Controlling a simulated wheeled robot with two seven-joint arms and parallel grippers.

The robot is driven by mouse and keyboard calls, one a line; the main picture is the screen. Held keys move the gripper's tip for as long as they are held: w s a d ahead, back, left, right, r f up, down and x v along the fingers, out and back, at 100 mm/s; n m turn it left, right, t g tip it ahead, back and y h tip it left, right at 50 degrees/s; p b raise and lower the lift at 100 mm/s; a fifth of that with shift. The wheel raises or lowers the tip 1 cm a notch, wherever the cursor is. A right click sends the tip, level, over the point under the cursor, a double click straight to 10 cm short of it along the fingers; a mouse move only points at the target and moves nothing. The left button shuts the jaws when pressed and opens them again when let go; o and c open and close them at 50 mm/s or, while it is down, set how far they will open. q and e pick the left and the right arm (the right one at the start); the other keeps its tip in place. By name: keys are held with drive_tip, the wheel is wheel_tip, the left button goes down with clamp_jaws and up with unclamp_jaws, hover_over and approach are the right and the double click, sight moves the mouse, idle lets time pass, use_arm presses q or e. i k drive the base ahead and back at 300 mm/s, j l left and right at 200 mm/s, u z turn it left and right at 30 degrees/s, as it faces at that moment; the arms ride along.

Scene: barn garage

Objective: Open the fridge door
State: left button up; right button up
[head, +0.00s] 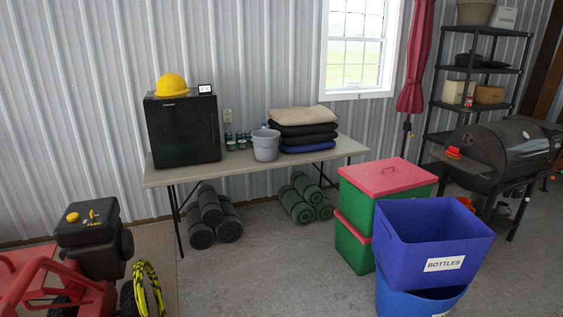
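A small black fridge (183,130) stands at the left end of a long beige folding table (240,162) against the far wall. Its dark front faces me and its door looks shut. A yellow hard hat (172,85) and a small display device (205,89) sit on top of it. The handle is too dark to make out. Neither of my grippers shows in the head view.
A grey bucket (266,146) and folded blankets (303,130) share the table. Rolled mats lie under it. A red machine (62,285) stands front left; a blue bottles bin (425,235) and green boxes (388,190) stand right. Concrete floor between is clear.

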sight(185, 130)
drive_tip(key=i+u, duration=0.1)
drive_tip(key=i, duration=0.8)
drive_tip(key=i+l+u, duration=0.1)
drive_tip(key=i, duration=0.8)
